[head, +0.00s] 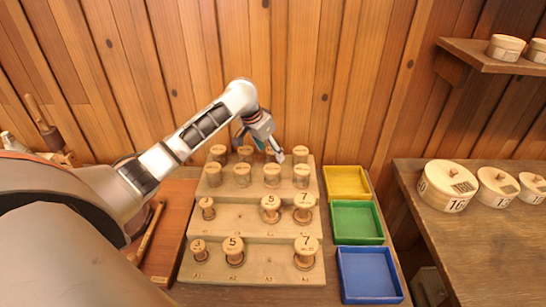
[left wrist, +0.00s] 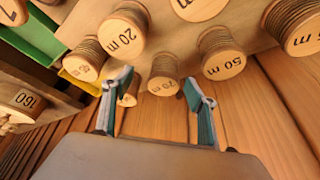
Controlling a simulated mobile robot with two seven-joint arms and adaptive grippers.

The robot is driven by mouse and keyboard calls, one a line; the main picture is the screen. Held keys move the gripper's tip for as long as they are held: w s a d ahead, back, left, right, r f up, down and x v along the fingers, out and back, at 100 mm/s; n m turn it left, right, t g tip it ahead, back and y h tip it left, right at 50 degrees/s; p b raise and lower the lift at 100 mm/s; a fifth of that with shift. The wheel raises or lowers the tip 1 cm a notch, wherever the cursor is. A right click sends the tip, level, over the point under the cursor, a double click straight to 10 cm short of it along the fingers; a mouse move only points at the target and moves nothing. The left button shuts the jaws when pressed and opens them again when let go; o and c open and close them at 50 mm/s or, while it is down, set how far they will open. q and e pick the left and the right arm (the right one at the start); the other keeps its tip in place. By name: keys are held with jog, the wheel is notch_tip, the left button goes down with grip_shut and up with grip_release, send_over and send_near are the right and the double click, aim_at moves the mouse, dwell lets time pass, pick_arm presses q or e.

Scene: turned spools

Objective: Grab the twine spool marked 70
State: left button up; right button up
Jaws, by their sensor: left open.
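In the left wrist view, the twine spool marked 70 m (left wrist: 163,86) has a round, pale wooden end with twine wound behind it. It shows between and just beyond the fingertips of my left gripper (left wrist: 157,80), which is open and empty. In the head view, my left gripper (head: 261,147) hangs over the back row of the stepped wooden rack (head: 256,216). It covers part of that row, and the markings there are too small to read. My right gripper is in neither view.
Close neighbours in the wrist view are spools marked 50 m (left wrist: 223,64) and 20 m (left wrist: 120,38), and one partly behind a finger. Yellow (head: 346,183), green (head: 356,223) and blue (head: 370,275) trays lie right of the rack. A plank wall (head: 330,90) stands close behind.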

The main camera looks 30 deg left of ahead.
aim_at(270, 152)
pick_arm(q)
jog(key=x, duration=0.5)
jog(key=shift+w+a+f, duration=0.1)
jog(key=shift+w+a, duration=0.2)
jog(key=shift+a, duration=0.05)
jog(key=c, duration=1.2)
